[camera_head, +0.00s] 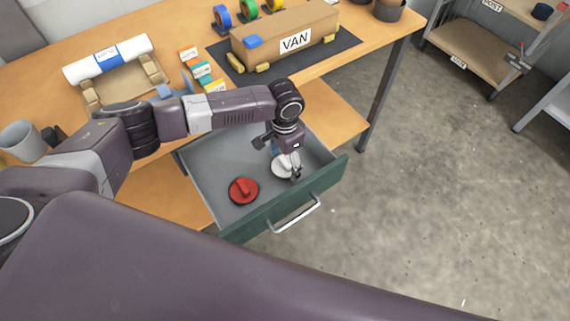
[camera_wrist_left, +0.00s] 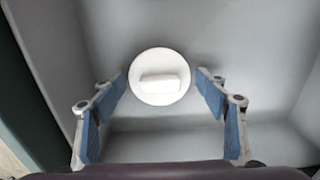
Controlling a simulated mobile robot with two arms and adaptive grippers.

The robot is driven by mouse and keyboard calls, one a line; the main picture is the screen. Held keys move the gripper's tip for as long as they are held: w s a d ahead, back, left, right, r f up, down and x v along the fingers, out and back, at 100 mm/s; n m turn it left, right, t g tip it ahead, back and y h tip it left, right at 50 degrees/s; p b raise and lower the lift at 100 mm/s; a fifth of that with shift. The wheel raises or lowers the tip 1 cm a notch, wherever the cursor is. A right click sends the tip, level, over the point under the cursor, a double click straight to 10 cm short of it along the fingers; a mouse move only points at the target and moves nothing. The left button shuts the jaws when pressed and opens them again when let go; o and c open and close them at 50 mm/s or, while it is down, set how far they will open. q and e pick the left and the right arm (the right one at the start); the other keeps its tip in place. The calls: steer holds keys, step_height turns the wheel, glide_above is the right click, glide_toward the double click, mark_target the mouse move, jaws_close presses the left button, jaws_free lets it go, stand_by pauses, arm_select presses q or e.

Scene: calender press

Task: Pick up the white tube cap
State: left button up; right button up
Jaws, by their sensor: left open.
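The white tube cap (camera_head: 281,168) is a round disc with a raised bar grip, lying on the floor of the open drawer. In the left wrist view the cap (camera_wrist_left: 160,77) lies between and beyond the two blue-padded fingers, with no finger touching it. My left gripper (camera_head: 287,170) points down into the drawer over the cap and partly hides it in the head view. The left gripper (camera_wrist_left: 165,95) is open and empty. My right gripper is not in view.
A red cap (camera_head: 243,190) lies in the same drawer, left of the white one. The green drawer front (camera_head: 325,185) and grey side walls surround them.

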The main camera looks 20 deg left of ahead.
arm_select(q)
steer(key=c, duration=0.7)
steer(key=shift+c, duration=0.2)
